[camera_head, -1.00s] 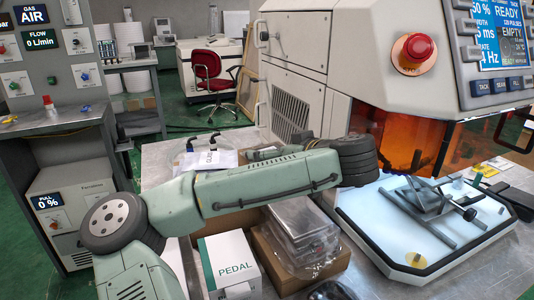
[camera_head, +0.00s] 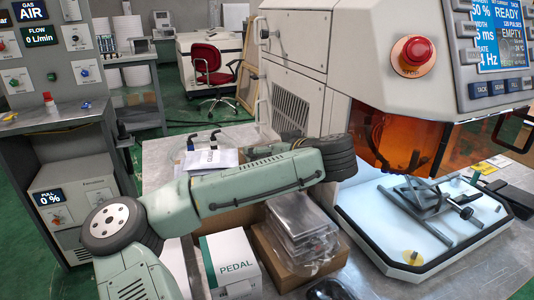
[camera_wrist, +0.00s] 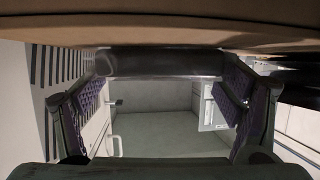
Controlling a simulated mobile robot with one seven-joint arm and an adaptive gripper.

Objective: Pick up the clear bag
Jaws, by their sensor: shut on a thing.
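Clear bags (camera_head: 300,222) with greyish contents lie in and over an open cardboard box at the lower middle of the head view. They lie below my forearm. I cannot tell whether one bag is separate from the rest. My gripper (camera_wrist: 160,100) shows in the wrist view, with its two purple-padded fingers at left and right. A dark grey bar-like thing (camera_wrist: 160,62) spans between the fingers, and they are shut on it. I cannot tell whether it is part of a bag. In the head view my gripper is not clearly visible beyond the dark ribbed wrist joint.
A white PEDAL box (camera_head: 233,268) stands left of the cardboard box (camera_head: 278,262). A white plate with a dark metal fixture (camera_head: 428,195) sits to the right, under the orange window (camera_head: 395,140). Papers (camera_head: 212,160) lie behind my forearm. A brown surface (camera_wrist: 160,25) fills the wrist view's top.

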